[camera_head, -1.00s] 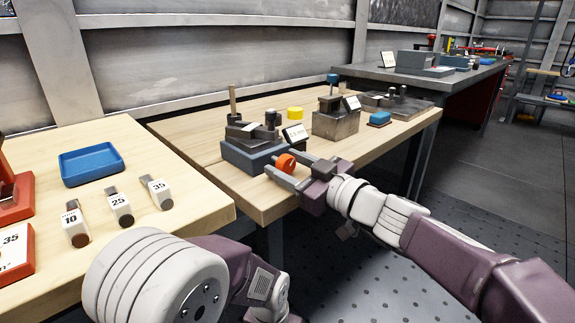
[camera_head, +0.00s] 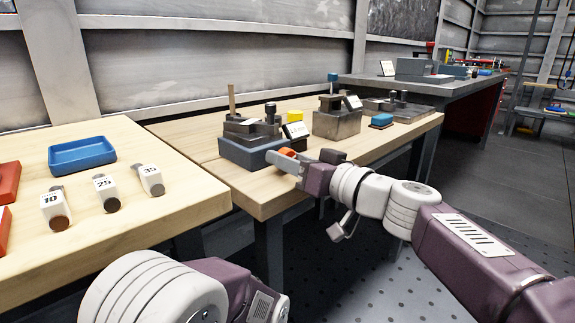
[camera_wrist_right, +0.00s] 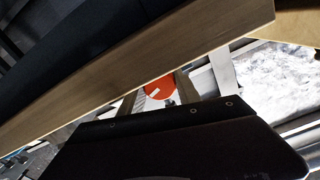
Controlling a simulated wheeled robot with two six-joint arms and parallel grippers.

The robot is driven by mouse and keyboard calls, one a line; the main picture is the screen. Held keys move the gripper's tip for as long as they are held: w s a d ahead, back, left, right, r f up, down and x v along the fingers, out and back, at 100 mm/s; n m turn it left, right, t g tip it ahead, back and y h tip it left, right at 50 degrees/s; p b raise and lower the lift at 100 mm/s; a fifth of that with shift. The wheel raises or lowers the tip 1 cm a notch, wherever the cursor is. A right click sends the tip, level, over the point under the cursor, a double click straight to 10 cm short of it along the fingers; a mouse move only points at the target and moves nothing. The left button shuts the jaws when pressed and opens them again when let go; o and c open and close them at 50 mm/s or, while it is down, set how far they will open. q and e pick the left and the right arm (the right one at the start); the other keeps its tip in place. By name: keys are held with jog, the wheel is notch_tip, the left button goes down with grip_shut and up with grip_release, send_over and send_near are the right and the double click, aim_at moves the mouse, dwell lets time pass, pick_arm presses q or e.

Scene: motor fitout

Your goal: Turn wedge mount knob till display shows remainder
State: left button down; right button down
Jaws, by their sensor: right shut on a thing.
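The wedge mount (camera_head: 243,152), a blue base with grey metal blocks on it, sits near the front edge of the wooden bench. Its orange-red knob (camera_head: 287,152) faces the front right. My right gripper (camera_head: 285,161) is shut on the knob, which is partly hidden by the fingers. In the right wrist view the round knob (camera_wrist_right: 158,91), with a white mark, shows between the two fingers. A small tilted display (camera_head: 297,131) stands just behind the knob; its text is too small to read. My left gripper is out of view.
A yellow piece (camera_head: 295,116) is behind the display. On the nearer left table are a blue tray (camera_head: 82,157) and number-marked pieces (camera_head: 103,191).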

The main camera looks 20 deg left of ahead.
jog(key=c, duration=0.9)
grip_release()
jog(key=shift+o, duration=0.2)
jog(key=shift+d, duration=0.1)
jog(key=v, duration=0.9)
